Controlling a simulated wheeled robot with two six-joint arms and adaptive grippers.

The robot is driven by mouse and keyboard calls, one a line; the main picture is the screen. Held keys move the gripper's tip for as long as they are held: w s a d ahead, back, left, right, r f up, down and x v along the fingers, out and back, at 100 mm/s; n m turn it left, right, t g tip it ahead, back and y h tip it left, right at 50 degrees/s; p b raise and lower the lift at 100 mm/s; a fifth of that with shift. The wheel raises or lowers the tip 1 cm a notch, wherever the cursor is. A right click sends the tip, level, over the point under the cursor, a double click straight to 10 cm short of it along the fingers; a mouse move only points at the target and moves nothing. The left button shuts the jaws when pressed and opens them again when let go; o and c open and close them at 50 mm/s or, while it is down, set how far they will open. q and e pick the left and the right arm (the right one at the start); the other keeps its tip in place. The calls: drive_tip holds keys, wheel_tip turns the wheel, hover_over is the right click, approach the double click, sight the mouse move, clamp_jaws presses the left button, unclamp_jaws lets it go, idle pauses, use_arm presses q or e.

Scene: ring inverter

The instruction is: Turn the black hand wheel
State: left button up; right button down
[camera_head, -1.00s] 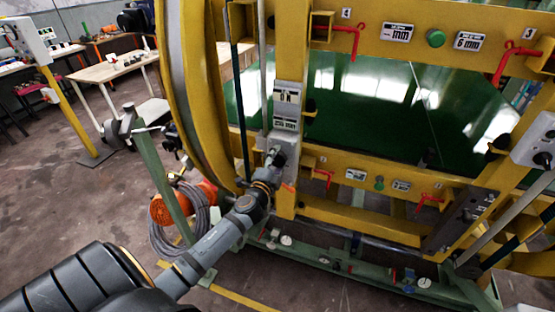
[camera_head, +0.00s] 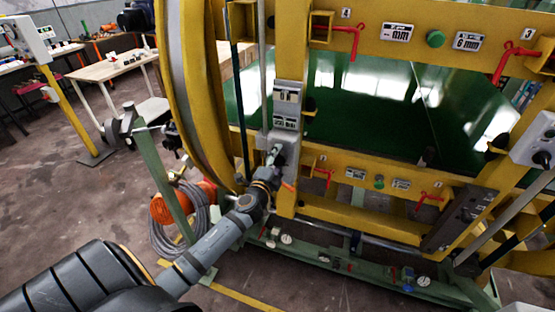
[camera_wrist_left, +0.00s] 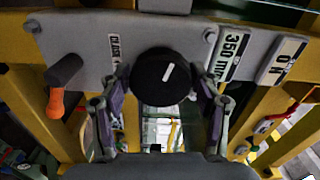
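The black hand wheel (camera_wrist_left: 158,86) is a round knob with a short white mark tilted toward upper right. It sits on a grey plate (camera_wrist_left: 78,40) in the left wrist view. My left gripper (camera_wrist_left: 161,80) has one finger on each side of the wheel, tips close to its rim; I cannot tell whether they touch it. The fingers are spread. In the head view my left gripper (camera_head: 275,154) is at the lower part of the yellow post, and I cannot make out the wheel there. My right gripper is out of view.
A dark lever with an orange end (camera_wrist_left: 56,104) stands left of the wheel. The yellow frame (camera_head: 287,185) surrounds the plate, with red handles (camera_head: 357,38) to the right. An orange hose reel (camera_head: 168,208) is below left.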

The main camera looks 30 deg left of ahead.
use_arm(q)
drive_tip(key=shift+o, duration=1.1)
drive_tip(key=shift+s, duration=0.1)
drive_tip(key=v, duration=1.1)
drive_tip(key=shift+s, duration=0.4)
drive_tip(key=s+a+f+n+g, duration=0.2)
drive_tip(key=s+f+g, duration=0.15)
drive_tip(key=f, duration=0.75)
drive_tip(key=s+a+f+n+g, duration=0.2)
drive_tip(key=s+f+g, duration=0.15)
drive_tip(key=f, duration=0.85)
drive_tip(key=s+a+f+n+g, duration=0.2)
drive_tip(key=s+f+n, duration=0.15)
drive_tip(key=f, duration=0.75)
drive_tip(key=s+d+f+n+g+h, duration=0.1)
drive_tip(key=s+d+f+n+g, duration=0.2)
drive_tip(key=s+d+f, duration=0.3)
drive_tip(key=s+d+f+n+g+h, duration=0.2)
drive_tip(key=s+d+f, duration=0.4)
drive_tip(key=s+f, duration=0.8)
drive_tip(key=s+n+g, duration=0.1)
drive_tip(key=s+g, duration=0.1)
drive_tip(key=s, duration=0.5)
drive_tip(key=shift+f+h, duration=0.3)
drive_tip(key=shift+f, duration=0.1)
